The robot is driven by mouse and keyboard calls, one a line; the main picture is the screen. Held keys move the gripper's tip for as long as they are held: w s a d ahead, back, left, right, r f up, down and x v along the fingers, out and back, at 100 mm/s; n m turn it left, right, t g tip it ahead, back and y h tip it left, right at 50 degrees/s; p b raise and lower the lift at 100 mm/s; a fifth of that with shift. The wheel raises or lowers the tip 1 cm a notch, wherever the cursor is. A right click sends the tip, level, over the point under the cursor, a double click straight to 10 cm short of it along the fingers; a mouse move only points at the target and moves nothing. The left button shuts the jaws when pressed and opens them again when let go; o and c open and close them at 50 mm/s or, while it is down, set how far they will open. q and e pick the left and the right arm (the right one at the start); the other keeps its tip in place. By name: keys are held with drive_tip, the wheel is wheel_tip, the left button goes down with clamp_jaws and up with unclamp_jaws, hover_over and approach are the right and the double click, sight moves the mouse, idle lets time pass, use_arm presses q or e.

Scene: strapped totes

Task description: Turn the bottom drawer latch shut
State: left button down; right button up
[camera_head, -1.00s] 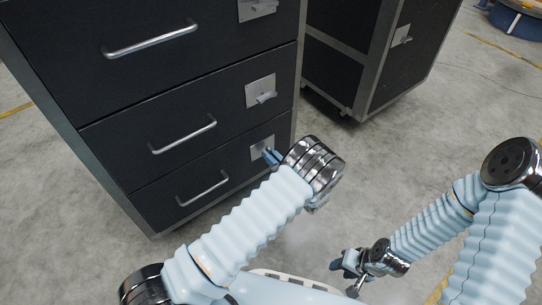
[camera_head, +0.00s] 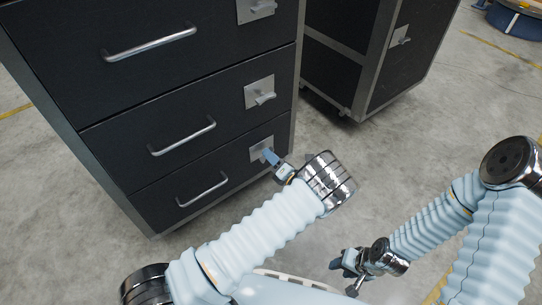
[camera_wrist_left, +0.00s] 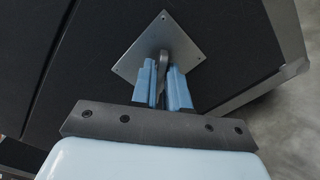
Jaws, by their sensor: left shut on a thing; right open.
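The bottom drawer (camera_head: 180,188) is the lowest black drawer of the cabinet, with a silver bar handle (camera_head: 203,190). Its latch plate (camera_head: 257,148) is a silver square at the drawer's right end. In the left wrist view the plate (camera_wrist_left: 134,64) shows as a diamond, with the grey latch lever (camera_wrist_left: 163,62) standing between the two blue fingers. My left gripper (camera_head: 270,157) is shut on this lever; it shows large in the left wrist view (camera_wrist_left: 165,85). The fingers hide part of the lever. My right gripper (camera_head: 343,272) is open and empty, low over the floor, away from the cabinet.
The middle drawer above has its own latch (camera_head: 262,97) and handle (camera_head: 184,136). The top drawer's handle (camera_head: 151,43) is above that. A second black case (camera_head: 370,55) stands behind to the right. The grey floor between is clear.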

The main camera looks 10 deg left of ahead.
use_arm(q)
drive_tip(key=m, duration=0.6)
drive_tip(key=shift+f+m+p, duration=0.15)
drive_tip(key=shift+m+p, duration=0.15)
use_arm(e)
drive_tip(key=shift+r, duration=0.3)
use_arm(q)
drive_tip(key=shift+d, duration=0.1)
drive_tip(key=c, duration=1.2)
unclamp_jaws()
drive_tip(key=shift+c, duration=0.2)
